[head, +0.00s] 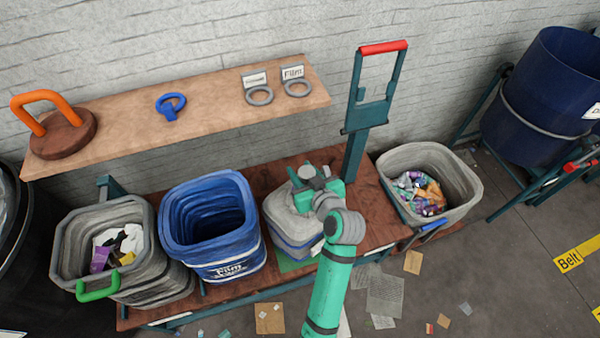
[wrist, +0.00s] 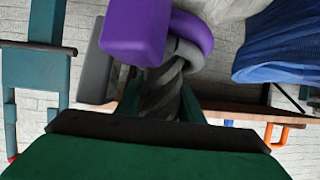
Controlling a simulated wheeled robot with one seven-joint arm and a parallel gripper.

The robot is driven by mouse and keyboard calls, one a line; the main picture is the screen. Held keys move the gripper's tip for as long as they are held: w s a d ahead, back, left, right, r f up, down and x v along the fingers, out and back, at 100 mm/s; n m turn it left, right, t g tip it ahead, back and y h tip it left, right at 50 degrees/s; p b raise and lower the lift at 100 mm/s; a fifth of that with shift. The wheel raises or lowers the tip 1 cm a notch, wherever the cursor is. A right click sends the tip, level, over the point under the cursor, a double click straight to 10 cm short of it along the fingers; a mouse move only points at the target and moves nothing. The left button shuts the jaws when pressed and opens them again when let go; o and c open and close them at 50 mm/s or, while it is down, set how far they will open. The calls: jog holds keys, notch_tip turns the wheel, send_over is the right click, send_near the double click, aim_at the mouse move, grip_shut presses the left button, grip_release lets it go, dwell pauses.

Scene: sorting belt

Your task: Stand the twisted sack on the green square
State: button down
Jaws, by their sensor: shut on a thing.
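The twisted sack (head: 291,222) is pale grey with a blue band low down. It is upright over the green square (head: 290,265), whose front edge shows below it. I cannot tell whether its base touches the square. My gripper (head: 318,180) is at the sack's top and hides part of it. In the wrist view, my gripper (wrist: 160,105) is shut on the sack's dark grey twisted neck (wrist: 165,85). A purple block with a curved purple loop (wrist: 190,30) sits close by the neck.
A blue bin (head: 212,225) stands left of the sack, with a grey bin (head: 150,285) further left. Another grey bin (head: 455,185) holds scraps at right. A teal post with a red handle (head: 383,47) rises behind. A wooden shelf (head: 210,90) hangs above.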

jog(key=shift+w+f, duration=0.25)
jog(key=shift+f, duration=0.05)
jog(key=shift+w+a+f, duration=0.1)
jog(key=shift+w+f, duration=0.05)
jog(key=shift+f, duration=1.6)
jog(key=c, duration=1.2)
grip_release()
jog(key=shift+f, duration=0.1)
jog(key=shift+s+r, duration=0.2)
jog(key=v, duration=1.1)
jog(key=shift+s+r, duration=0.25)
